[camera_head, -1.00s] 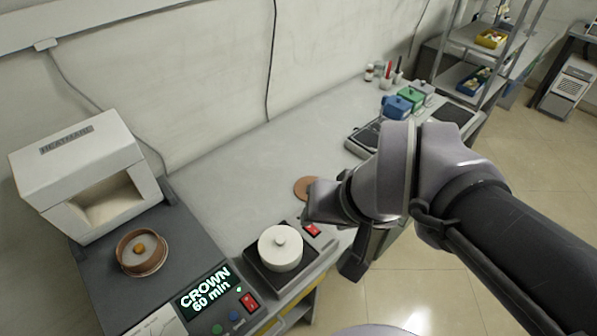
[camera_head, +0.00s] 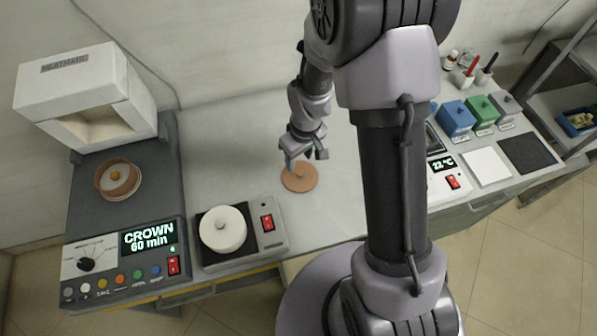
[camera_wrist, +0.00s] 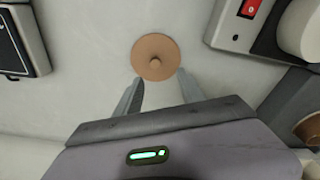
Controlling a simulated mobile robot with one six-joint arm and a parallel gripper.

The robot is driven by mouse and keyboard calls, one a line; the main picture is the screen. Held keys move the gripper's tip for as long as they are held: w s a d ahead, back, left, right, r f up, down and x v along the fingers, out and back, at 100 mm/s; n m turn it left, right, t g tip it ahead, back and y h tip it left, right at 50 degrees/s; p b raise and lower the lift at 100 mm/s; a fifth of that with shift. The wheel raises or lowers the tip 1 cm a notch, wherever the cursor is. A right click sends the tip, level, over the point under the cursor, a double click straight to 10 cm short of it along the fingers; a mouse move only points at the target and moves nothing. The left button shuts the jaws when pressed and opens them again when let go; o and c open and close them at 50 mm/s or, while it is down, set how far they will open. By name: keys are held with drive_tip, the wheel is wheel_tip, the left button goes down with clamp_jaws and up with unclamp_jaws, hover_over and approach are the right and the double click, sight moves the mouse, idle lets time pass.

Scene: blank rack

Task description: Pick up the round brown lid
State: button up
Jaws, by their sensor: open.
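The round brown lid (camera_head: 300,178) lies flat on the light grey bench top, to the right of the small hotplate. In the wrist view the lid (camera_wrist: 155,57) shows whole, with a small knob at its centre. My gripper (camera_head: 303,160) is above the lid in the head view, pointing down. In the wrist view my gripper (camera_wrist: 163,88) has its two fingers apart, with the lid just beyond the tips and nothing between them. How high the fingertips are above the lid is hard to tell.
A white lidded pot (camera_head: 223,229) stands on the small hotplate (camera_head: 272,238) left of the lid. A furnace (camera_head: 90,95) and a brown dish (camera_head: 118,180) are farther left. Blue (camera_head: 455,118) and green (camera_head: 482,112) boxes stand at the right. The bench around the lid is clear.

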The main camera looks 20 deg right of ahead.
sight(300, 172)
drive_tip(key=f+b, duration=0.1)
drive_tip(key=f, duration=0.1)
drive_tip(key=f+b, duration=0.1)
drive_tip(key=f, duration=0.2)
drive_tip(key=w+f, duration=0.1)
drive_tip(key=f, duration=0.2)
drive_tip(key=shift+d+f+b, duration=0.25)
drive_tip(key=shift+d+b, duration=0.05)
drive_tip(key=shift+b, duration=0.1)
drive_tip(key=shift+s+r, duration=0.1)
drive_tip(key=shift+r, duration=0.1)
drive_tip(key=shift+c, duration=0.9)
clamp_jaws()
